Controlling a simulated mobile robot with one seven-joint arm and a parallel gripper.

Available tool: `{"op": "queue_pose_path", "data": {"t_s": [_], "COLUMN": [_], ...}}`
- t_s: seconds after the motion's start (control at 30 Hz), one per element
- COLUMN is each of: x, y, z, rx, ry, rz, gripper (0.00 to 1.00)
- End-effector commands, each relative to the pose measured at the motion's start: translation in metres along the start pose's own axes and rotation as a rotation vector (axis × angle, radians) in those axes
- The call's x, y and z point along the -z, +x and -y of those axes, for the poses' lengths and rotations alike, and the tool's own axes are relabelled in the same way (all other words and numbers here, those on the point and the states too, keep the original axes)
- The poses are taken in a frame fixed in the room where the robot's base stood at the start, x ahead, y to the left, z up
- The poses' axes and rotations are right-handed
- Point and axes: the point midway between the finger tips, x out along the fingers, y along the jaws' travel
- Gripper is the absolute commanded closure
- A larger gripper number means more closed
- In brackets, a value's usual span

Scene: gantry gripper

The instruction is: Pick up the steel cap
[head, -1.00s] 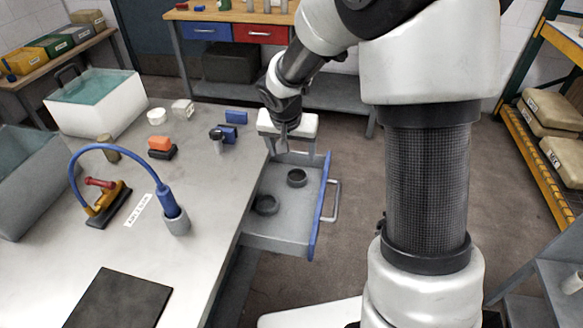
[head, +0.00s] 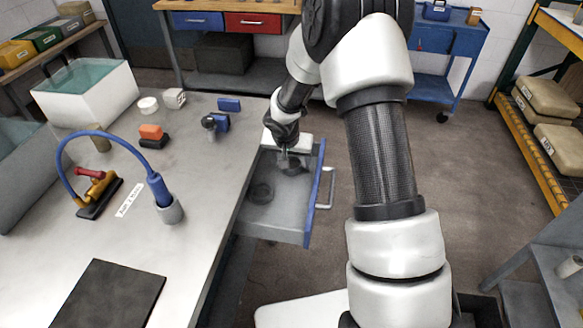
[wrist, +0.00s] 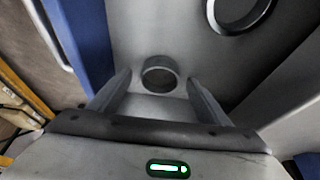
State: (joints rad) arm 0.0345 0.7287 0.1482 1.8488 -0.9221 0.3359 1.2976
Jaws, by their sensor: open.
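A small round grey metal cap (wrist: 160,74) lies on the floor of the open drawer (head: 280,217). In the wrist view it shows between the tips of my gripper (wrist: 159,80). In the head view my gripper (head: 286,162) reaches down into the far part of the drawer and partly hides this cap (head: 297,168). My gripper is open and empty, its fingers apart on either side of the cap. Whether the fingertips touch the cap cannot be told. A second dark round piece (head: 261,192) lies nearer in the drawer, at the top right in the wrist view (wrist: 238,8).
The drawer's blue front (head: 314,205) and its handle (head: 325,188) stand to the right of my gripper. The workbench (head: 190,255) is to the left, with a blue-hosed tool (head: 160,188) and small blocks on it. The floor beyond the drawer is clear.

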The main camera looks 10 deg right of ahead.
Motion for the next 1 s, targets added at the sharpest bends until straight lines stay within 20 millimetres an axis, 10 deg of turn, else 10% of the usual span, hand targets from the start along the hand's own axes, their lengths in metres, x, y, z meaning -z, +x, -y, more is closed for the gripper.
{"op": "queue_pose_path", "data": {"t_s": [0.3,0.6,1.0], "x": [0.000,0.000,0.011], "y": [0.007,0.007,-0.017], "z": [0.000,0.000,0.000], "rx": [0.000,0.000,0.001], "ry": [-0.001,-0.001,0.003], "rz": [0.000,-0.001,-0.004], "gripper": [0.29,0.77,0.77]}}
